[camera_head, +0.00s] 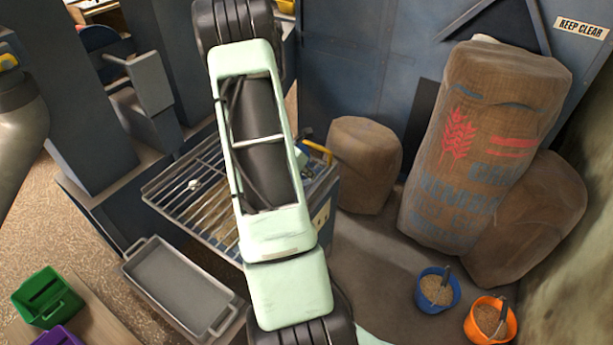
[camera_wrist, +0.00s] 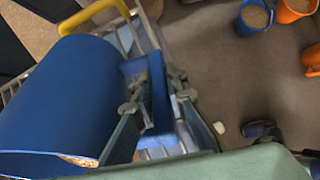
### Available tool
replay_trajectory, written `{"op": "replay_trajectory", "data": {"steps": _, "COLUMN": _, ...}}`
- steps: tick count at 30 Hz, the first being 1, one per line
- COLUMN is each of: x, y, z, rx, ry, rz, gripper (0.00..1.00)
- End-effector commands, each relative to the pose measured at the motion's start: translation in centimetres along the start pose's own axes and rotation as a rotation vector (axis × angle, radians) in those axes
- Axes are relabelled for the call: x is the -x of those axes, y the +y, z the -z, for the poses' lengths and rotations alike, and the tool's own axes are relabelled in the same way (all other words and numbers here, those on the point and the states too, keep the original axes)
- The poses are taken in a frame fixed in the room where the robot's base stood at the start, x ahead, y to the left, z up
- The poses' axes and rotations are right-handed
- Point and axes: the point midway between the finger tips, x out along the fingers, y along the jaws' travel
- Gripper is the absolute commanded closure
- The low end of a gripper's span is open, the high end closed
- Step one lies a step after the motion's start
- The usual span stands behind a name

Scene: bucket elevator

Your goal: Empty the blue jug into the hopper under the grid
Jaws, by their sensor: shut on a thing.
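The blue jug (camera_wrist: 62,92) fills the left of the wrist view. Its handle (camera_wrist: 160,105) stands between the two fingers of my gripper (camera_wrist: 156,88), which is shut on it. A little tan grain (camera_wrist: 78,160) shows at the jug's lower edge; how much it holds is hidden. In the head view my arm hides the jug and the gripper. The metal grid (camera_head: 172,190) lies over the hopper (camera_head: 110,215), left of and behind my arm. Tan grain shows through its bars. In the wrist view, grid bars show behind the jug and fingers.
A small white thing (camera_head: 193,185) lies on the grid. A yellow handle (camera_head: 318,150) stands at its right. A grey tray (camera_head: 180,285) is in front. Sacks (camera_head: 485,150) stand right, with blue (camera_head: 428,297) and orange (camera_head: 482,328) grain containers on the floor. A green bin (camera_head: 47,298) is lower left.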

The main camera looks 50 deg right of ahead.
Motion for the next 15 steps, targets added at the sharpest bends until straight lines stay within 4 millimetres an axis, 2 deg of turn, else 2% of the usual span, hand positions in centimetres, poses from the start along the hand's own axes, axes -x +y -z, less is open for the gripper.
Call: {"op": "replay_trajectory", "data": {"steps": 15, "x": -0.21, "y": 0.24, "z": 0.12, "rx": 0.000, "ry": -0.065, "rz": -0.004, "gripper": 1.00}}
